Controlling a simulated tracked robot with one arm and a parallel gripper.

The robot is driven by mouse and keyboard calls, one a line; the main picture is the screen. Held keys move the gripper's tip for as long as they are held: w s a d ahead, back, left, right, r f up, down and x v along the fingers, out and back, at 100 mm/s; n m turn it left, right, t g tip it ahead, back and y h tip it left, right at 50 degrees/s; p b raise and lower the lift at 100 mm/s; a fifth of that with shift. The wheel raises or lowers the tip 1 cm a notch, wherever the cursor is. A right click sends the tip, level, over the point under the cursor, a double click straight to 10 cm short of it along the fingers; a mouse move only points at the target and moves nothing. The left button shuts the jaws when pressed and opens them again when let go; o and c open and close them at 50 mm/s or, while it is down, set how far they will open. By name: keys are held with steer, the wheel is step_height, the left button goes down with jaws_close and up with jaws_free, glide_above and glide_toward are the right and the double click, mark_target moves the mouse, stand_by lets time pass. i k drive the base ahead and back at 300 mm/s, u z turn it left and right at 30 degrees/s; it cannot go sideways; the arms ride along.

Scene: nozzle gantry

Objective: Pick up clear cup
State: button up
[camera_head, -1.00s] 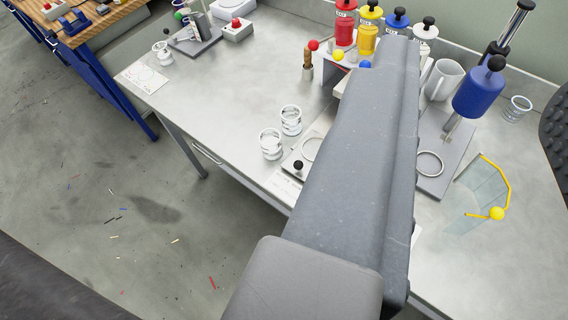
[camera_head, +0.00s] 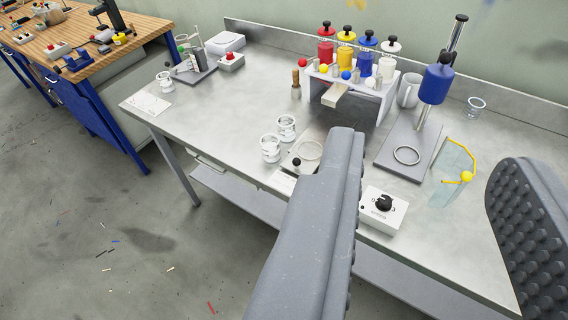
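Several clear cups stand on the grey metal table. Two are side by side left of centre, a rear cup (camera_head: 286,127) and a front cup (camera_head: 270,150). Another cup (camera_head: 165,83) stands at the far left, and one more cup (camera_head: 475,108) at the back right. My gripper (camera_head: 430,150) shows as two long grey fingers spread wide apart, the right one with a studded inner face. Nothing is held between them. The paired cups are just left of the left finger. The frames do not show which cup is meant.
Between the fingers in the picture are a dial box (camera_head: 383,211), a blue nozzle stand (camera_head: 437,84) with a ring on its plate, and a clear yellow-edged shield (camera_head: 452,185). A rack (camera_head: 391,87) holds coloured bottles behind. The left tabletop is largely clear.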

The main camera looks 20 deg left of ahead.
mark_target(270, 143)
steer(key=u, duration=0.2)
steer(key=i, duration=0.9)
steer(key=z, duration=0.1)
